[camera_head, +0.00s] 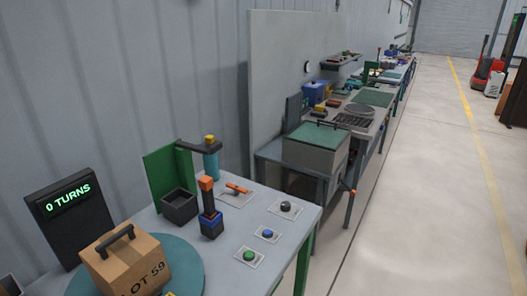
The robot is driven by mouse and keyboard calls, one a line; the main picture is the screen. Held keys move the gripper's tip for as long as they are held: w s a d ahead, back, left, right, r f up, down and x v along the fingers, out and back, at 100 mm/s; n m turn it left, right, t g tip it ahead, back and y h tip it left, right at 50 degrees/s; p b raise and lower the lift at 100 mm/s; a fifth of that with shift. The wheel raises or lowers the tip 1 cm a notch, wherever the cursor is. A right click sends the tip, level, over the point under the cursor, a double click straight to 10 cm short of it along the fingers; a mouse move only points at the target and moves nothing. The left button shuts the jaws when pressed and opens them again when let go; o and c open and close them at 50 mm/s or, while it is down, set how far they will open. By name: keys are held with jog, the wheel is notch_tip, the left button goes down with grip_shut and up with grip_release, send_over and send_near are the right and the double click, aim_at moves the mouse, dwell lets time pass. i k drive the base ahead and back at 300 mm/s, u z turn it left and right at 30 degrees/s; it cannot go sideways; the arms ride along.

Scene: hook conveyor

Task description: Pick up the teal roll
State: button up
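A teal cylinder that looks like the roll (211,166) stands upright near the back of the near table (222,259). Its upper end is under the dark horizontal arm of a small fixture (194,146) with a yellow knob on top. I cannot tell whether the roll hangs from this arm or rests on the table. Its lower end is partly hidden behind an orange-topped dark post. My gripper does not show in this view.
The orange-topped post (208,200) stands in front of the roll, with a dark open box (179,207) to its left. A carton (126,264) sits on a teal turntable (190,276) beside a "0 TURNS" display (70,217). Push buttons (267,235) line the table's right side.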

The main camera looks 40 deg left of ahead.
aim_at(210, 162)
jog(key=z, duration=0.05)
jog(key=i, duration=1.9)
jog(key=u, duration=2.95)
jog(key=i, duration=1)
jog(key=z, duration=0.1)
